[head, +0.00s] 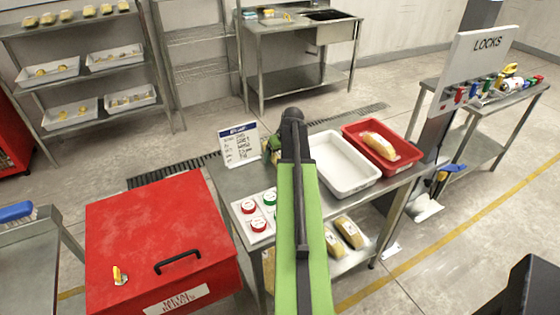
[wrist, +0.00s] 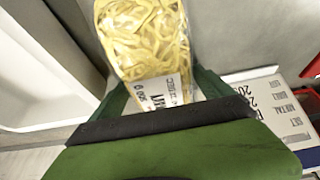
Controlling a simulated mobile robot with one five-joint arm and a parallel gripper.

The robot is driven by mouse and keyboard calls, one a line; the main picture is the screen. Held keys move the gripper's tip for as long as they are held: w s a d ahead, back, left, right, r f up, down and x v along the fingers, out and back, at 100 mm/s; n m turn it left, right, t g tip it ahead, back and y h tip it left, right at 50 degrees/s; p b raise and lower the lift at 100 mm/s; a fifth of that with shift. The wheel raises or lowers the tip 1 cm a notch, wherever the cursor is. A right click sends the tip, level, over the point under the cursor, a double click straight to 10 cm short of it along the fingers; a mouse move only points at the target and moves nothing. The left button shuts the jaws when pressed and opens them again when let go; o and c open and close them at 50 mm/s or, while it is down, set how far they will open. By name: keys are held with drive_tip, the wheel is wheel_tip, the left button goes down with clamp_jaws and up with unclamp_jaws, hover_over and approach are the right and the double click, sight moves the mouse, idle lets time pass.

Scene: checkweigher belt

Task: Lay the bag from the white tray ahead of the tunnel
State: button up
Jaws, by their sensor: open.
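A bag of yellow pasta (wrist: 145,35) with a white label lies on a grey surface in the wrist view. My gripper (wrist: 163,88) is open, with one dark green finger on each side of the bag's near, labelled end. I cannot tell whether the fingers touch it. In the head view my arm hides most of the gripper and this bag; only a bit of yellow and green shows left of the arm. The white tray (head: 342,163) is empty, just right of my arm on the steel table. I cannot make out a tunnel.
A red tray (head: 360,128) holding a bag (head: 381,146) stands right of the white tray. A sign card (head: 240,146) and a button panel (head: 258,215) are on the table left of my arm. A red reject box (head: 150,225) stands further left. More bags (head: 350,231) lie below.

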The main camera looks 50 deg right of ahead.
drive_tip(key=shift+r, duration=0.1)
drive_tip(key=c, duration=1.8)
drive_tip(key=shift+r, duration=0.1)
wheel_tip(320, 180, up, 4)
drive_tip(key=p, duration=0.4)
drive_tip(key=shift+r+p, duration=0.2)
drive_tip(key=shift+p, duration=0.15)
drive_tip(key=shift+s+d+r+p, duration=0.5)
drive_tip(key=shift+s+r+p, duration=0.55)
drive_tip(key=shift+s, duration=0.85)
drive_tip(key=shift+s+d+r+p, duration=0.5)
drive_tip(key=shift+s+r+p, duration=0.6)
drive_tip(key=shift+s, duration=0.8)
drive_tip(key=shift+s+d+r+p, duration=0.5)
drive_tip(key=shift+s+r+p, duration=0.55)
drive_tip(key=shift+s, duration=0.85)
